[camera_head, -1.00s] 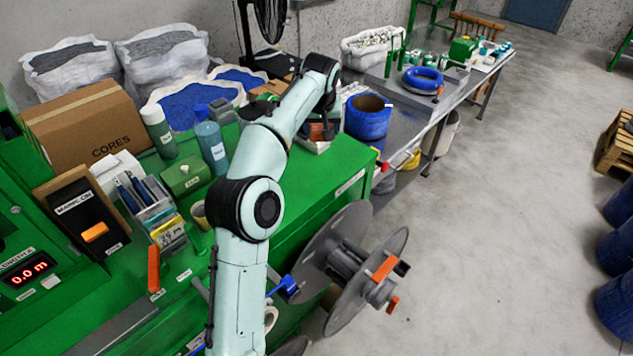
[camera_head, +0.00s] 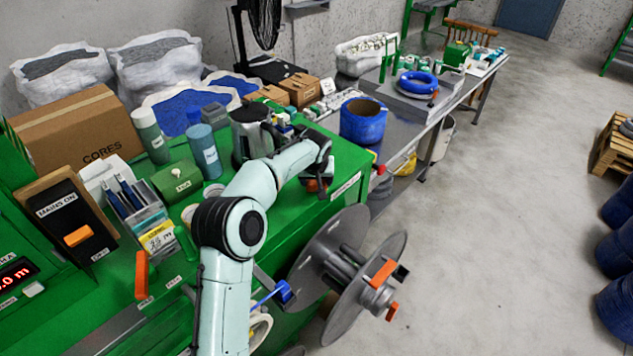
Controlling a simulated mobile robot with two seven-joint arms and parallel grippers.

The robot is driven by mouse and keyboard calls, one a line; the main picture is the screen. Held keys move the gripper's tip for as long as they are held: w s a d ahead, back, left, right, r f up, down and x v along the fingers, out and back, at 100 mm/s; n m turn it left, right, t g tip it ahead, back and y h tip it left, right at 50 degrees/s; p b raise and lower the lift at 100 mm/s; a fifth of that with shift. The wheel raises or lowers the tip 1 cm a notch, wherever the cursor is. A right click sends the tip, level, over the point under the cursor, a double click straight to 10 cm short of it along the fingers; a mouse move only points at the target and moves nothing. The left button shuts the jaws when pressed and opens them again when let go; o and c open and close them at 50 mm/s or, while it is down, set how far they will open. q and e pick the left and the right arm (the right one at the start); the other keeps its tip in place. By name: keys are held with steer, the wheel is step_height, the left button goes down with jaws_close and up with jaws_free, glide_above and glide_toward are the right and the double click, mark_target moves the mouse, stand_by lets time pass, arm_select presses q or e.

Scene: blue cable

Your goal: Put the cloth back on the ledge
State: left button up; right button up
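One arm of mine, which I take as the left, comes in from the bottom left of centre and reaches over the green bench top (camera_head: 345,158). Its dark gripper (camera_head: 318,182) is low by the bench's right edge, near the label strip, and faces away from me. A small orange-red patch (camera_head: 312,186) shows at the gripper; I cannot tell whether it is the cloth or whether the fingers are closed on it. The fingertips are hidden by the wrist. No cloth or ledge can be made out clearly elsewhere. My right gripper is not in view.
A grey metal pot (camera_head: 249,135) stands behind the forearm. A blue spool (camera_head: 363,121) stands beyond the bench, and a large reel (camera_head: 345,275) sits in front.

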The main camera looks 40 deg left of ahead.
arm_select(q)
steer(key=shift+w+f, duration=0.1)
steer(key=shift+f, duration=0.15)
steer(key=shift+f, duration=0.15)
steer(key=o, duration=1.4)
steer(key=shift+r, duration=0.2)
steer(key=v, duration=1.2)
steer(key=shift+d, duration=0.1)
steer(key=shift+f, duration=0.1)
